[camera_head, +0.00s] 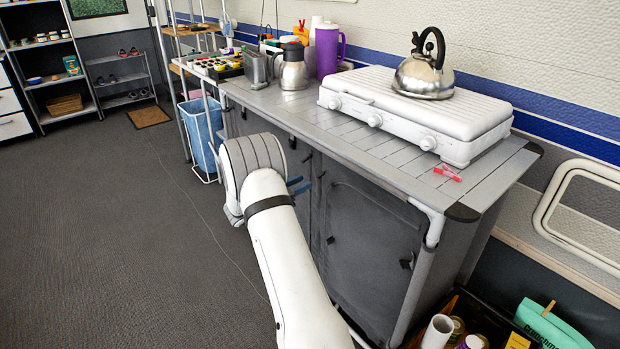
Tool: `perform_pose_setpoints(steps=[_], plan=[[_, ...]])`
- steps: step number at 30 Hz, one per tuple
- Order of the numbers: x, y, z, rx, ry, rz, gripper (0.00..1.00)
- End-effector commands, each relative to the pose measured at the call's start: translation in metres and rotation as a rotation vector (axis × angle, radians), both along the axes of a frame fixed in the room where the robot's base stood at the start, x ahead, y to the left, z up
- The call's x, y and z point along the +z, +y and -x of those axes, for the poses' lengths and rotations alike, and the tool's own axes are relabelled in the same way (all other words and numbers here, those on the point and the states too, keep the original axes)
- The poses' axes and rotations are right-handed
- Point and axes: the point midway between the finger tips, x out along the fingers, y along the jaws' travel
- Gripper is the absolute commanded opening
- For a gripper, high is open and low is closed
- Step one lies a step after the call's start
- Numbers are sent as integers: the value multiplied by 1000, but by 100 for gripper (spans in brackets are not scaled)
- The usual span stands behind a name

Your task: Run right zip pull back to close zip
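The grey kitchen stand (385,160) has dark fabric fronts. The right front panel (370,240) has a curved seam along its top and sides. A small dark tab (407,263) sits near its right edge and another (330,240) at its left edge. I cannot tell for sure which is the right zip pull, or how far the zip is open. My white and grey arm reaches up from the bottom. Only the blue fingers of my gripper (298,185) show, beyond the wrist and in front of the cupboard. The wrist hides the rest, and contact is not visible.
A white stove (415,115) with a kettle (425,70) stands on the top, beside a red peg (447,173). A steel jug (291,68) and purple jug (327,50) stand further back. A dark crate (480,310) sits at lower right. The left floor is clear.

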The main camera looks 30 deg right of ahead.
Motion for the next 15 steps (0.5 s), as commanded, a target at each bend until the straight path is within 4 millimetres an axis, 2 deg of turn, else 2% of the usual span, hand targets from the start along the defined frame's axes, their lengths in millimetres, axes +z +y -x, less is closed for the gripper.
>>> perform_pose_setpoints(steps=[5, 15], plan=[[0, 15, 1, 2, 1, 1, 32], [-1, 16, 1, 1, 1, 1, 32]])
